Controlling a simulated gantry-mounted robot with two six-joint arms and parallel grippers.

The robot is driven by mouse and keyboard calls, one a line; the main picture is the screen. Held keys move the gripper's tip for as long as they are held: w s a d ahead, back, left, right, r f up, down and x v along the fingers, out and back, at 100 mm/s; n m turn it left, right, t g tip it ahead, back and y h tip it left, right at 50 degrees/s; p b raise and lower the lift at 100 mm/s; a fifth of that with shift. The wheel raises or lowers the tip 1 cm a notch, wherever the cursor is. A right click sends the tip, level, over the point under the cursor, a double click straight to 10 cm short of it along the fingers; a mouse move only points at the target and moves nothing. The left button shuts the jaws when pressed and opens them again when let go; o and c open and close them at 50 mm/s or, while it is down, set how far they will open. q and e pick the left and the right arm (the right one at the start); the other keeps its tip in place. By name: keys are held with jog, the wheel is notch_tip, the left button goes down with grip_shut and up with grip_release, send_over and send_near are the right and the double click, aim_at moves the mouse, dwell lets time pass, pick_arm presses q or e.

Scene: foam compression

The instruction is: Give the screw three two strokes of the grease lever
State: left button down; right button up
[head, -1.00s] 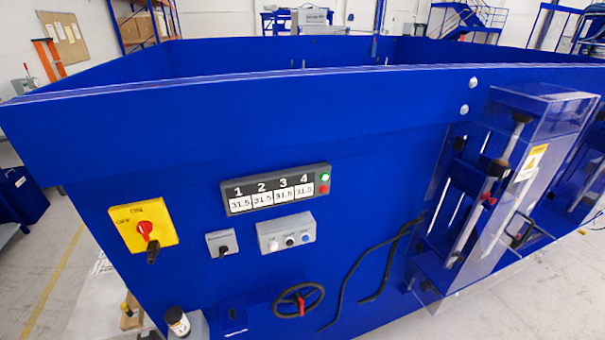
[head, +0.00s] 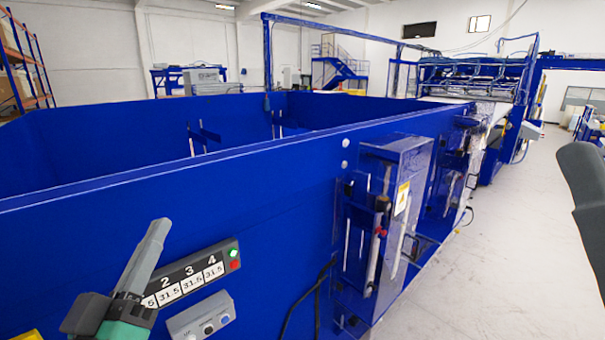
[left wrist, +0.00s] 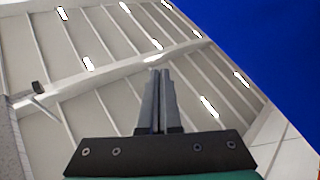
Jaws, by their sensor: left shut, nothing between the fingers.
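My left gripper (head: 158,228) is shut and empty, pointing up in front of the blue machine wall at lower left. In the left wrist view its two fingers (left wrist: 159,72) lie together with nothing between them, against the ceiling. The numbered display (head: 192,274) is partly hidden behind this gripper; 2, 3 and 4 show, with 31.5 under them. A clear-covered unit (head: 408,180) with rods and a red part (head: 381,233) is on the machine side. I cannot make out which part is screw three or a grease lever. My right gripper is not identifiable.
The long blue machine wall (head: 270,185) runs from lower left towards the back right. A grey button box (head: 203,317) sits below the display. Another covered unit (head: 452,175) stands farther along. The pale floor (head: 500,270) at right is clear.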

pick_arm(q)
jog(key=s+d+r+m+t+h, duration=0.1)
jog(key=s+r+m+t, duration=0.3)
jog(key=s+r, duration=0.9)
jog(key=shift+s+d+r+m, duration=0.25)
jog(key=shift+d+r+m, duration=0.35)
jog(key=shift+r, duration=0.35)
